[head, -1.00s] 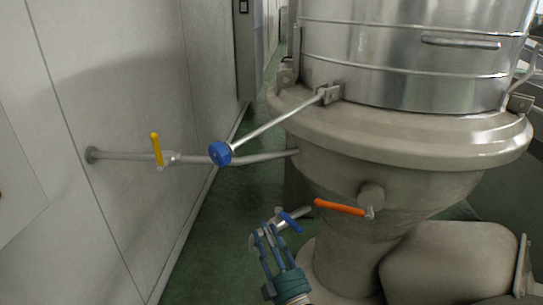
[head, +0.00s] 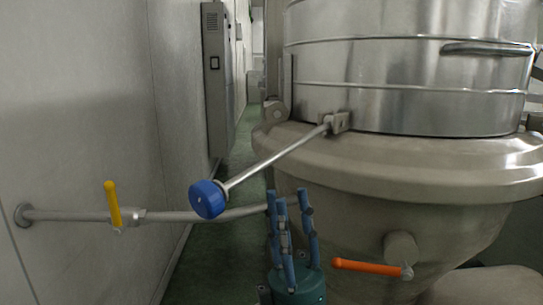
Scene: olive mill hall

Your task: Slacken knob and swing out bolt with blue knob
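The blue knob (head: 207,199) sits on the outer end of the steel bolt (head: 275,165). The bolt sticks out to the lower left from a bracket (head: 338,123) at the base of the steel drum, swung away from the drum wall. My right gripper (head: 290,196) points up at the bottom middle, to the right of the knob and below the bolt. It is apart from the knob and nothing shows between its blue fingers; how far they are spread is hard to tell. My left gripper is not in view.
The steel drum (head: 400,75) stands on a wide beige flange (head: 420,165). An orange lever (head: 366,266) is right of my gripper. A pipe with a yellow lever (head: 113,204) runs from the left wall behind the knob. A grey cabinet (head: 217,80) stands along the wall.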

